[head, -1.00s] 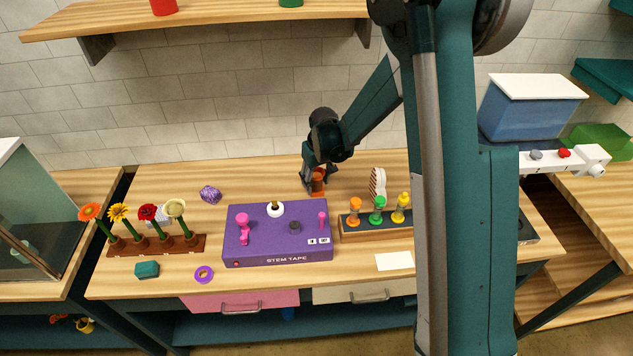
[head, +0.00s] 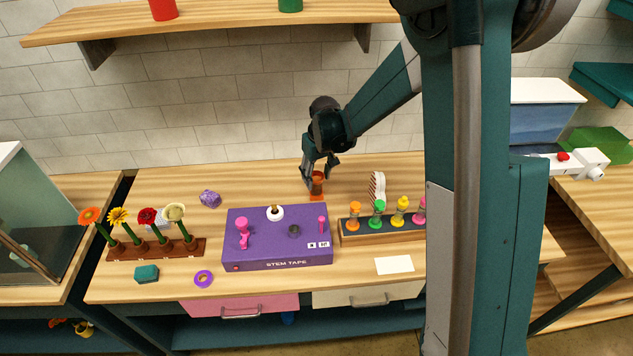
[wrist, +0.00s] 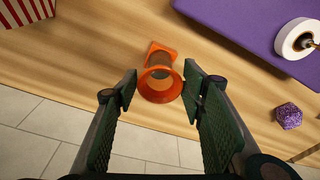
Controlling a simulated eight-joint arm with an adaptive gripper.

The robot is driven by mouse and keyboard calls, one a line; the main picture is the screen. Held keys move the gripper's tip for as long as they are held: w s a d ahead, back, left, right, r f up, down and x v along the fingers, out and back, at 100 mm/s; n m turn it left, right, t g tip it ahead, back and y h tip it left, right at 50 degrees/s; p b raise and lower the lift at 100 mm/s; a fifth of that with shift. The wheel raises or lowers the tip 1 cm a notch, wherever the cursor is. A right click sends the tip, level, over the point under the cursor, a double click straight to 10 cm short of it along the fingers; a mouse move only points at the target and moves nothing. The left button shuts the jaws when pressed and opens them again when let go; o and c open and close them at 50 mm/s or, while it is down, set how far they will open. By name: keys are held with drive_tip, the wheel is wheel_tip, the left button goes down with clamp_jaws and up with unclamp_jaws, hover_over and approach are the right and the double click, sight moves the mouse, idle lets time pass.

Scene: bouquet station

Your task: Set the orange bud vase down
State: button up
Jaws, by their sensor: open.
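The orange bud vase (head: 317,183) stands upright on the wooden bench top, behind the purple stem tape box (head: 277,238). In the wrist view the vase (wrist: 160,86) shows its round open rim towards the camera and a square orange base beyond it. My gripper (head: 321,168) is just above and behind the vase in the head view. In the wrist view its two green-padded fingers (wrist: 162,92) are spread, one on each side of the rim, with a gap on both sides. Nothing is held.
A rack with orange, green, yellow and pink vials (head: 378,226) stands right of the box. A flower rack (head: 157,249) is at left, with a purple crystal (head: 210,198) nearby. A striped bag (head: 377,186) stands right of the vase. The bench between crystal and vase is clear.

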wheel_tip(320, 180, up, 7)
drive_tip(key=shift+s+d, duration=0.2)
drive_tip(key=shift+s, duration=0.25)
idle(0.6)
drive_tip(key=shift+s+r, duration=0.15)
drive_tip(key=s+d+r+m+t, duration=0.1)
drive_tip(key=s+d+r, duration=0.4)
drive_tip(key=s, duration=0.4)
drive_tip(key=s+d+r+m+t, duration=0.1)
drive_tip(key=s+d+r+t, duration=0.1)
drive_tip(key=s+r, duration=0.55)
drive_tip(key=s+d+r+m+t, duration=0.1)
drive_tip(key=s+d+r, duration=0.4)
drive_tip(key=s, duration=0.4)
drive_tip(key=s+d+m+t, duration=0.1)
drive_tip(key=s, duration=0.9)
drive_tip(key=shift+s+d+f+m+t+h, duration=0.15)
drive_tip(key=shift+s+f+m+t+h, duration=0.15)
drive_tip(key=shift+s+h, duration=0.1)
